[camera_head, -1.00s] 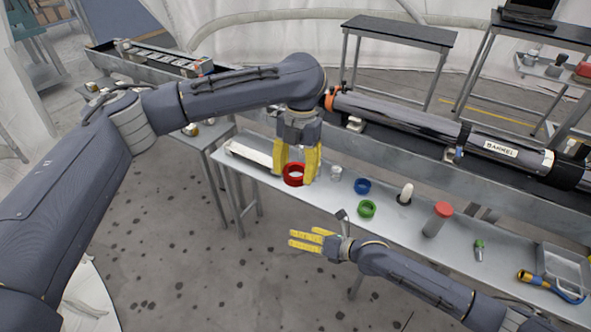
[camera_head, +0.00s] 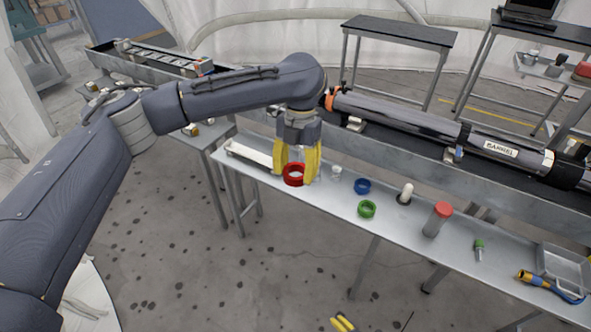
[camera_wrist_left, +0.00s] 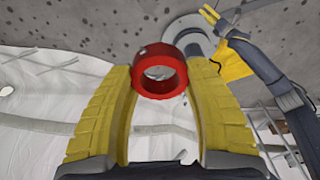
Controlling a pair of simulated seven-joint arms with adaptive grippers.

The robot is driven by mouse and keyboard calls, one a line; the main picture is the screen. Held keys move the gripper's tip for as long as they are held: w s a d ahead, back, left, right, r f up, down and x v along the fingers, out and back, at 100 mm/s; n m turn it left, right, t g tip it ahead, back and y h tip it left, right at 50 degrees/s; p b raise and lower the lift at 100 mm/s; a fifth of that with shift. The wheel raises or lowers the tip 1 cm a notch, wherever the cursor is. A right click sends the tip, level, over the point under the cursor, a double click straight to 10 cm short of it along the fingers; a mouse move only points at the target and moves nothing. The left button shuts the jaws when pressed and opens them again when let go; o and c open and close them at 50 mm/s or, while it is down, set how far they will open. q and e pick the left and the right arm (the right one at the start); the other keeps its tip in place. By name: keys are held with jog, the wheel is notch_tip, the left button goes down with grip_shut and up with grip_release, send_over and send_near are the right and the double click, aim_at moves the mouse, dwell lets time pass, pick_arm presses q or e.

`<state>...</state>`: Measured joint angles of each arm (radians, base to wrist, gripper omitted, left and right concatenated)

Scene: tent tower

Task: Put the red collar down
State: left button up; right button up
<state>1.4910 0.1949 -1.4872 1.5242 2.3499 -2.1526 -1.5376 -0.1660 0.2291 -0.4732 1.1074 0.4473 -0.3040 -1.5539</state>
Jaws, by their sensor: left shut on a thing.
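The red collar (camera_head: 294,183) is a short, thick ring between the yellow fingers of my left gripper (camera_head: 297,177), over the left part of the metal bench (camera_head: 318,196). My left gripper is shut on it, with the fingers pointing down. In the left wrist view the collar (camera_wrist_left: 160,54) sits between the fingertips, its opening facing the camera. I cannot tell whether the collar touches the bench. My right gripper (camera_head: 342,323) shows only as yellow fingertips at the bottom edge of the head view. Its fingers lie close together and their state is unclear.
A small pale cylinder (camera_head: 335,172), a blue ring (camera_head: 362,186) and a green ring (camera_head: 367,209) stand right of the collar. Farther right are a white-tipped part (camera_head: 406,193) and a red-capped tube (camera_head: 438,219). The long barrel (camera_head: 400,110) lies behind the bench.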

jog(key=s+d+f+m+g+h, duration=0.1)
jog(key=s+f+m, duration=0.3)
jog(key=s, duration=0.5)
jog(key=s+d+f+m+g+h, duration=0.1)
jog(key=s+d+f+m+g, duration=0.1)
jog(key=s+d+f+m, duration=0.2)
jog(key=s+d+f+m+g+h, duration=0.1)
jog(key=s+d+f+m, duration=0.2)
jog(key=s+m, duration=0.6)
jog(key=s+f, duration=0.1)
jog(key=s, duration=0.6)
jog(key=shift+s+d+f+g, duration=0.2)
jog(key=shift+f+g, duration=0.1)
jog(key=shift+g, duration=0.1)
